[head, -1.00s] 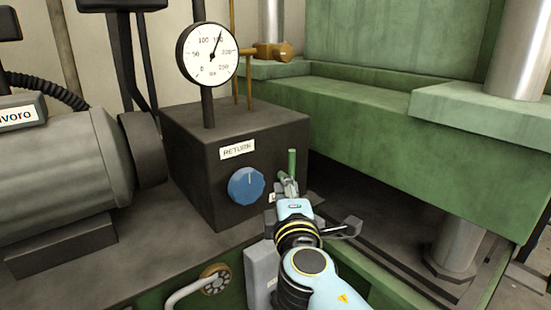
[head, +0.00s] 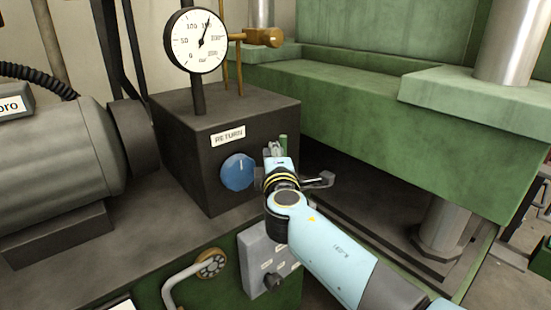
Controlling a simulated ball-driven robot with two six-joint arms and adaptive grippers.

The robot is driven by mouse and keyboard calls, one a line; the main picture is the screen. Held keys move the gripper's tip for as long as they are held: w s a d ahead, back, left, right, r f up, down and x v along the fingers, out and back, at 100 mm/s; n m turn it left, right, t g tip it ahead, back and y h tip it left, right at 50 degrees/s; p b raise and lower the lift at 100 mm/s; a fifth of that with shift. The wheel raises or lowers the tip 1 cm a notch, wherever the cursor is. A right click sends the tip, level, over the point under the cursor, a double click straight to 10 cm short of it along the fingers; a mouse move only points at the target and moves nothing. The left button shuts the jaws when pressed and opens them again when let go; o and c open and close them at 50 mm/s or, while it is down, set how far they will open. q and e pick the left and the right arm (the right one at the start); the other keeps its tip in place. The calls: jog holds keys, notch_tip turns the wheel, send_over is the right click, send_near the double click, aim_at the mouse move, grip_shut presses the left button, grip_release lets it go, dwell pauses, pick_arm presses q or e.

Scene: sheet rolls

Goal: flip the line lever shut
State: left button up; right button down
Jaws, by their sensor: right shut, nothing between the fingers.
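A short green upright handle (head: 283,143), which looks like the line lever, stands at the right front corner of the dark box. Its lower part is hidden behind my right gripper. My right gripper (head: 271,150) is shut and empty, pointing away from me, close to the green handle's left side. I cannot tell whether they touch. My left gripper is not in view.
The dark box (head: 185,165) carries a blue knob (head: 238,171), a RETURN label (head: 228,136) and a pressure gauge (head: 196,41). A brass valve (head: 262,37) is behind. A grey motor (head: 55,150) stands left, a green press (head: 400,115) right. A grey switch box (head: 258,258) is below.

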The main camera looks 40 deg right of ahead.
jog(key=shift+w+d, duration=0.2)
jog(key=shift+w, duration=0.15)
jog(key=shift+d+r+m+p, duration=0.25)
jog(key=shift+m+p, duration=0.15)
jog(key=shift+p, duration=0.25)
